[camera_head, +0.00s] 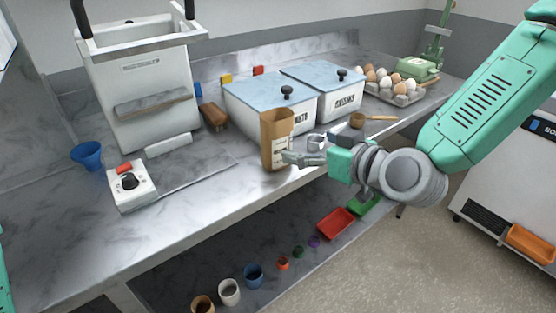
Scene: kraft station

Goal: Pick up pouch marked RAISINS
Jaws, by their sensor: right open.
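A brown kraft pouch (274,146) stands upright near the front edge of the counter, with a pale label on its lower right side. The label is partly covered by my gripper, and I cannot read it. My right gripper (302,151) comes in from the right and is open. Its fingertips are at the pouch's right side, with one finger overlapping the pouch in the picture; I cannot tell whether they touch. My left gripper is out of view.
Two white bins with blue lids (268,92) (325,75) stand behind the pouch. A wooden scoop (358,120) and egg tray (402,98) are at right. A sealing machine (148,85), blue funnel (88,155) and control box (132,187) are at left. The front-left counter is clear.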

